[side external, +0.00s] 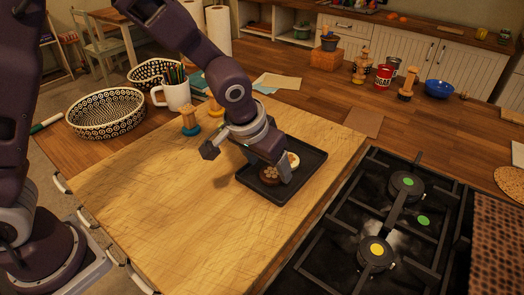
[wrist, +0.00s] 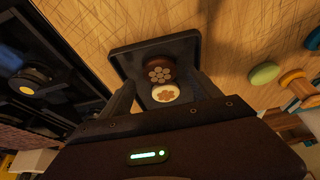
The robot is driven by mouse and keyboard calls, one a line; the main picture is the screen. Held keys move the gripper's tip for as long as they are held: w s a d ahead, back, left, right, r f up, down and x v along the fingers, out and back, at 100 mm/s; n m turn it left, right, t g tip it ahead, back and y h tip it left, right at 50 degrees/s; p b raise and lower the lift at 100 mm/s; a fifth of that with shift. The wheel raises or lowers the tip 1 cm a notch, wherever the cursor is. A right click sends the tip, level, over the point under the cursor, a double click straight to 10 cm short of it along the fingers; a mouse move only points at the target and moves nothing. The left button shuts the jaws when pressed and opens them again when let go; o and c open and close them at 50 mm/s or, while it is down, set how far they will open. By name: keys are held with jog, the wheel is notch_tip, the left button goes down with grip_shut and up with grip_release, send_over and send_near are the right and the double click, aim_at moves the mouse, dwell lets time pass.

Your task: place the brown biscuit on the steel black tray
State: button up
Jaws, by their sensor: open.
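The black tray (side external: 309,170) lies on the wooden board and shows in the wrist view (wrist: 128,56). The brown biscuit (side external: 268,179), with a pale flower pattern, sits inside the tray near its left side. It also shows in the wrist view (wrist: 160,70). A cream biscuit (side external: 293,159) with a brown flower pattern is right beside it, also in the wrist view (wrist: 166,94). My gripper (side external: 276,168) is low over the tray with its jaws open. In the wrist view the fingers (wrist: 163,88) stand apart on either side of the biscuits. The side view partly hides the biscuits behind a finger.
The gas stove (side external: 385,225) is right of the board. Wooden pegs with coloured bases (side external: 189,119), a mug of pencils (side external: 175,92) and patterned baskets (side external: 105,112) stand behind and left. The front of the wooden board (side external: 165,215) is clear.

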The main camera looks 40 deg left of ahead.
jog(key=v, duration=1)
jog(key=s+a+r, duration=0.6)
jog(key=s+a, duration=0.2)
jog(key=s, duration=0.1)
jog(key=s+a+t, duration=0.1)
jog(key=s+a, duration=0.2)
jog(key=s, duration=0.9)
jog(key=shift+s+a+f, duration=0.2)
jog(key=shift+s+a, duration=0.1)
jog(key=shift+a, duration=0.1)
